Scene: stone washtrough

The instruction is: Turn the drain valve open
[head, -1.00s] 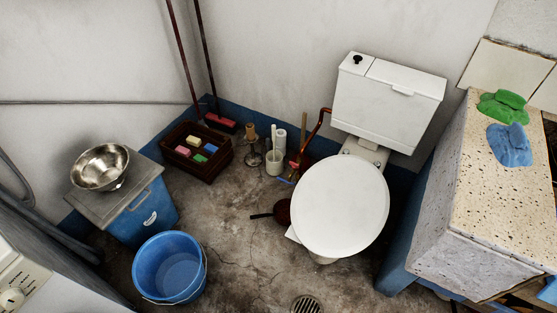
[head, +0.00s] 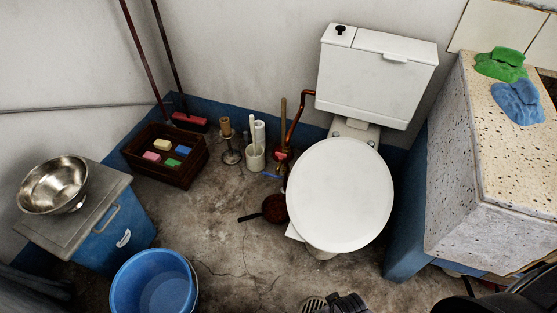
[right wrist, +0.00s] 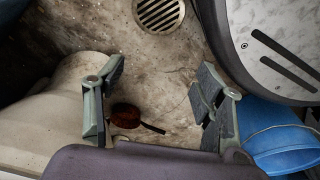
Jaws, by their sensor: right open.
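I cannot make out a drain valve for certain. A copper pipe (head: 293,118) comes down from the left of the toilet cistern to a small red fitting (head: 281,157) near the floor. My right gripper (right wrist: 158,100) is open and empty in the right wrist view, with its two grey fingers wide apart above the floor. A dark brown pan with a black handle (right wrist: 126,115) lies on the floor beyond the fingers. In the head view only a dark part of the right gripper shows at the bottom edge, beside the floor drain (head: 313,304). My left gripper is not in view.
The white toilet (head: 340,195) stands between the pan and the speckled stone trough (head: 465,150). A blue bucket (head: 155,285), a blue bin (head: 118,235) and a brown crate (head: 180,172) stand left. The middle floor is bare.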

